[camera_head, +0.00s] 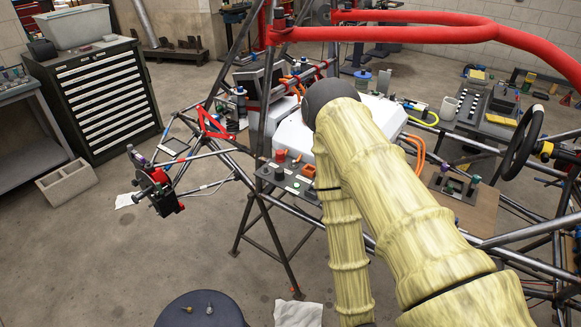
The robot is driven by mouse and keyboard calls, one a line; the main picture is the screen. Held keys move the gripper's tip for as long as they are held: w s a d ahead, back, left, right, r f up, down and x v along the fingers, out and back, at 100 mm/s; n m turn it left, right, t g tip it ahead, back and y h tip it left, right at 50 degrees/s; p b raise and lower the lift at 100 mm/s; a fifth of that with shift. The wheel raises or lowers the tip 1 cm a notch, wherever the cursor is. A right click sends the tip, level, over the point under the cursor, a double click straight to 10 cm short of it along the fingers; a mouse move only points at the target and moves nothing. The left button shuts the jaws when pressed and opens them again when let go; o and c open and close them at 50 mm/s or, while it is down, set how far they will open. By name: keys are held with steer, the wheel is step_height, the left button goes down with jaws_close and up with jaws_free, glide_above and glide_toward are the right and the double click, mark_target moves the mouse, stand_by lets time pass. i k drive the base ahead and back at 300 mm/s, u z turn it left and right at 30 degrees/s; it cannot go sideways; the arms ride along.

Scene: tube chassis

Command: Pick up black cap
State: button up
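No single thing is clearly the black cap at this size. A small dark, cap-like piece (279,174) sits on a grey panel (266,170) on the tube chassis, left of my sleeved arm. Small red-orange pieces (280,156) and another orange piece (309,171) are on the same panel. My arm in its yellowish sleeve crosses the middle and lower right and hides part of the chassis. My gripper is not visible, so its place relative to the cap cannot be told.
A red tube (400,33) crosses the top. A white housing (292,133) lies behind my arm. A steering wheel (523,143) and a second dark panel (455,186) are to the right. A round dark stool (201,311) stands at the bottom. Floor at left is mostly clear.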

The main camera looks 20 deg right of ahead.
mark_target(278, 176)
steer(key=k, duration=1.2)
steer(key=z, duration=0.6)
steer(key=i, duration=1.45)
steer(key=u, duration=0.75)
